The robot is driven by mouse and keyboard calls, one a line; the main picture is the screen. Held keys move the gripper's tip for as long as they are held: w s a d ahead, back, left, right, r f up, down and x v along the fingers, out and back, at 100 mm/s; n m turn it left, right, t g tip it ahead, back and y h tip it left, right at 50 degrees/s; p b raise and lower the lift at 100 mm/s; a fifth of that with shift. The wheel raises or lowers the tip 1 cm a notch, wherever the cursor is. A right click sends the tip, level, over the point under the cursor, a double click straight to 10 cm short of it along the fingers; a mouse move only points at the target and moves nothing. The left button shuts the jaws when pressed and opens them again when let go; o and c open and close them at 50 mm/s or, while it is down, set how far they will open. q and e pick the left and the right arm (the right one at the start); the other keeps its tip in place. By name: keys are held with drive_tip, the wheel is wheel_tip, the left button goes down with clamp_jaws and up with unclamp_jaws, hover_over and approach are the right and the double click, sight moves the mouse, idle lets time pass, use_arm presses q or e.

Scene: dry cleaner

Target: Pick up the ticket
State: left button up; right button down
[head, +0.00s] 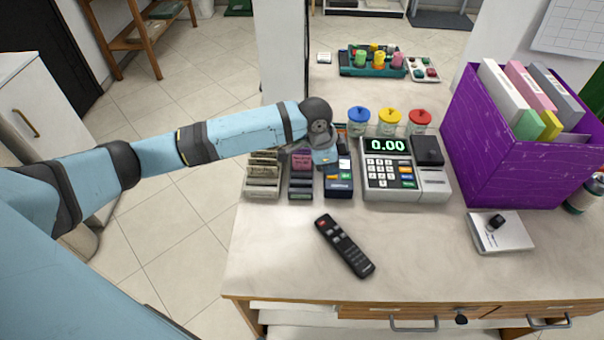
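My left arm reaches in over the counter (290,245), and my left gripper (323,160) hangs at the back, over the small ticket racks. It is small and partly hidden by my wrist, so I cannot tell whether its fingers are open or shut. A dark rack (301,187) below it holds pink slips (301,163) that look like tickets. To its left a rack (262,184) holds cream-coloured slips. I cannot tell whether the gripper touches any slip. My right gripper is not in view.
Jars with blue, yellow and red lids (389,116) stand behind. A purple file box (505,150) stands at right. A remote (345,246) lies in front; the front left counter is clear.

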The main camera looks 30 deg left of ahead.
use_arm(q)
drive_tip(key=w+a+r+g+y+b, duration=0.2)
drive_tip(key=w+a+r+y, duration=0.15)
drive_tip(key=a+r, duration=0.5)
hover_over(302, 158)
wheel_tip(302, 158, down, 9)
drive_tip(key=shift+h, duration=0.35)
wheel_tip(302, 158, down, 6)
drive_tip(key=shift+r+b, duration=0.1)
drive_tip(key=shift+b, duration=0.35)
clamp_jaws()
